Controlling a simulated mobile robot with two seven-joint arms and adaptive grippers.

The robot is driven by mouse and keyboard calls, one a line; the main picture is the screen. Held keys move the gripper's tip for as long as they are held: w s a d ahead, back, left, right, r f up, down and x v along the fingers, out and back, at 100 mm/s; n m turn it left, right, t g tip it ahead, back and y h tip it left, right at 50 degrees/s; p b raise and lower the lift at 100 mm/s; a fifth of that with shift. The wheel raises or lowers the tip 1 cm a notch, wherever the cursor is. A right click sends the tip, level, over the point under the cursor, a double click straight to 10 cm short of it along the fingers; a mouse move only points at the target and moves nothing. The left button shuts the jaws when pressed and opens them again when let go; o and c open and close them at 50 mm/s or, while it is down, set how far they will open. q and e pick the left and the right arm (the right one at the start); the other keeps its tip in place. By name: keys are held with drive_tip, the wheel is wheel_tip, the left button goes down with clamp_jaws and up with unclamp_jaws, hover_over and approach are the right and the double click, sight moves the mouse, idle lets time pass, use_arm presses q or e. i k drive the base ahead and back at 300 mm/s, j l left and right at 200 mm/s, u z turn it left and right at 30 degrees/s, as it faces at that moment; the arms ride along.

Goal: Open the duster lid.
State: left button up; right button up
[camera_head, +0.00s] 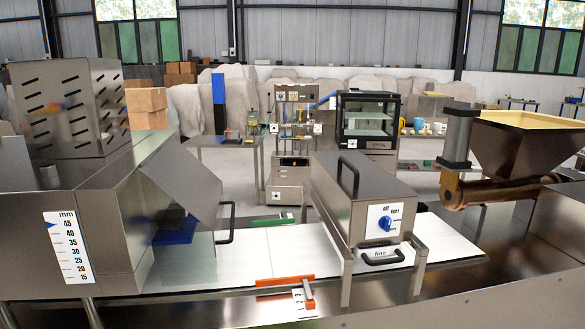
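The duster is a steel box (372,219) standing on legs over the white belt, right of the middle. Its steel lid (378,178) lies flat over the top and looks closed. A black bar handle (349,176) stands up at the lid's left side. The duster's front has a blue dial (385,223) on a white label and a second black handle (383,259) below it, by a label reading "fine". Neither of my grippers shows in this view.
A slanted steel guard (183,178) with a black handle stands left on a machine with a millimetre scale (68,245). An orange lever (308,293) sits at the belt's (240,262) front edge. A hopper (520,145) is at the right. Space above the duster is clear.

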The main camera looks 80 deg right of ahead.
sight(355, 162)
drive_tip(key=z, duration=3.15)
drive_tip(key=i+j+u, duration=0.2)
drive_tip(key=k+j, duration=0.05)
drive_tip(key=j, duration=0.05)
